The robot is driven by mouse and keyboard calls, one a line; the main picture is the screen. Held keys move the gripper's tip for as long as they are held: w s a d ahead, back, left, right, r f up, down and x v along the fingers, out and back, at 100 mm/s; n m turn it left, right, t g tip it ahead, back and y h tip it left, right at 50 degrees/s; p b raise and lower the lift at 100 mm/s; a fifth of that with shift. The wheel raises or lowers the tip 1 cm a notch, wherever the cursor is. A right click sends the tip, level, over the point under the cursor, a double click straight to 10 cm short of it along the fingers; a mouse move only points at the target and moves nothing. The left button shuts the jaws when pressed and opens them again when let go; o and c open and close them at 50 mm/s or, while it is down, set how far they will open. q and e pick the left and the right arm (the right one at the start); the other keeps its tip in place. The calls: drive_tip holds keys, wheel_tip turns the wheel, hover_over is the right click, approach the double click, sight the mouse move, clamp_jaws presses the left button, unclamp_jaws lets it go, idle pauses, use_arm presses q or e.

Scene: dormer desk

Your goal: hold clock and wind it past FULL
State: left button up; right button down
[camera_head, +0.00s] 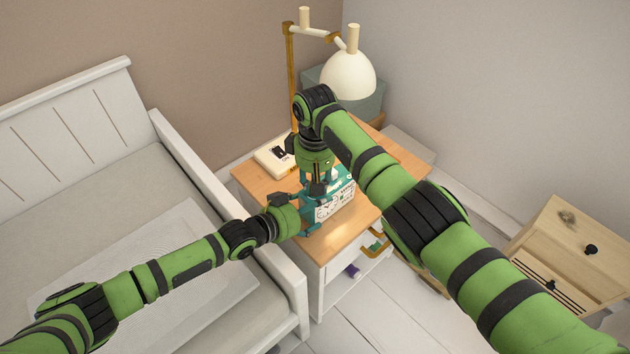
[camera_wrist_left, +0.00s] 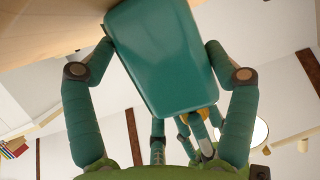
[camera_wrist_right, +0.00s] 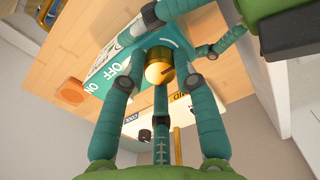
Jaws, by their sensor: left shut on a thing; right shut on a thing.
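The clock (camera_head: 335,205) is a teal box with a white face, standing at the front of the wooden nightstand top. My left gripper (camera_head: 308,216) is shut on its body from the left; the left wrist view shows a finger on each side of the teal casing (camera_wrist_left: 165,60). My right gripper (camera_wrist_right: 168,50) reaches down from above and is shut on the brass winding knob (camera_wrist_right: 157,72) on the teal casing. ON and OFF lettering shows beside it in the right wrist view. The fingers partly hide the knob, and I cannot read any FULL mark.
A white box (camera_head: 270,164) with a black part sits behind the clock. A lamp with a cream shade (camera_head: 348,76) stands at the back. A bed (camera_head: 160,215) borders the nightstand (camera_head: 250,180) on the left. A wooden drawer unit (camera_head: 570,245) stands at the right.

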drive_tip(key=c, duration=0.9)
unclamp_jaws()
drive_tip(key=shift+s+d, duration=0.1)
drive_tip(key=shift+s, duration=0.05)
drive_tip(key=shift+c, duration=0.2)
drive_tip(key=shift+r, duration=0.3)
wheel_tip(320, 180, up, 8)
drive_tip(key=shift+f, duration=0.25)
